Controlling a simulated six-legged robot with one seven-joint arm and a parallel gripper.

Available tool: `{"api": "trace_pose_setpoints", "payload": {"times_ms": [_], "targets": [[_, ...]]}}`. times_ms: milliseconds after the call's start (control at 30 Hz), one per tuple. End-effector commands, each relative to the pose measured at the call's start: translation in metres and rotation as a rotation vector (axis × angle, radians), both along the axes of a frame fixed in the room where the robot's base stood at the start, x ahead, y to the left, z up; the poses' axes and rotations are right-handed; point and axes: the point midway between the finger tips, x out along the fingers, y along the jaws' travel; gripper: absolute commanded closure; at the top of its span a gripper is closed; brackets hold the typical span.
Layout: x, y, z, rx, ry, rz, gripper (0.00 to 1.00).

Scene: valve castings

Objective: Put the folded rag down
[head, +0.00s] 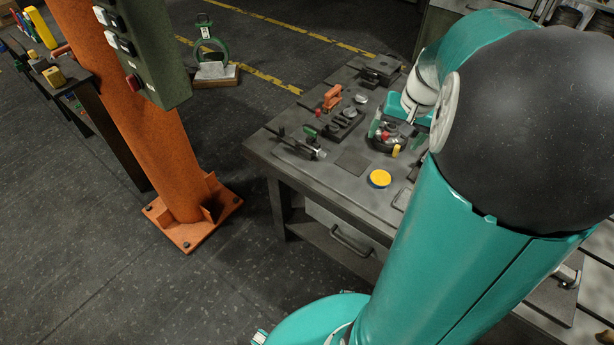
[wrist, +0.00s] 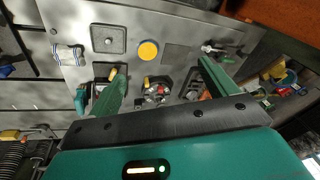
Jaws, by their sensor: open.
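A small pale cloth-like bundle with darker ends, which looks like the folded rag (wrist: 68,55), lies on the grey bench top (wrist: 200,22) at the upper left of the wrist view. I cannot make it out in the head view, where my arm covers part of the bench. My gripper (wrist: 162,68) is open, with nothing between its two green fingers. It is above the bench, apart from the rag, which is left of the left finger. In the head view my gripper (head: 397,133) is over a dark round holder (wrist: 157,92) with red and yellow pieces.
A yellow disc (head: 380,178) and a dark square pad (head: 353,160) lie flat on the bench. A clamp-like tool (head: 315,150) is near its left edge, and an orange-handled tool (head: 332,97) farther back. An orange post (head: 150,140) stands left, with clear floor between.

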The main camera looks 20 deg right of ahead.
Motion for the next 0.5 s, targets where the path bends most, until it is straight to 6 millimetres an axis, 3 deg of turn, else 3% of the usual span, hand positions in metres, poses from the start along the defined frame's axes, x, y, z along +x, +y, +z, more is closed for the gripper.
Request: {"api": "trace_pose_setpoints", "payload": {"times_ms": [33, 200, 400, 500], "targets": [[0.003, 0.029, 0.015, -0.010, -0.027, 0.057, 0.15], [-0.005, 0.116, 0.048, -0.058, -0.095, 0.234, 0.15], [-0.038, 0.203, 0.073, -0.143, -0.175, 0.434, 0.15], [-0.059, 0.235, 0.078, -0.192, -0.213, 0.519, 0.15]]}}
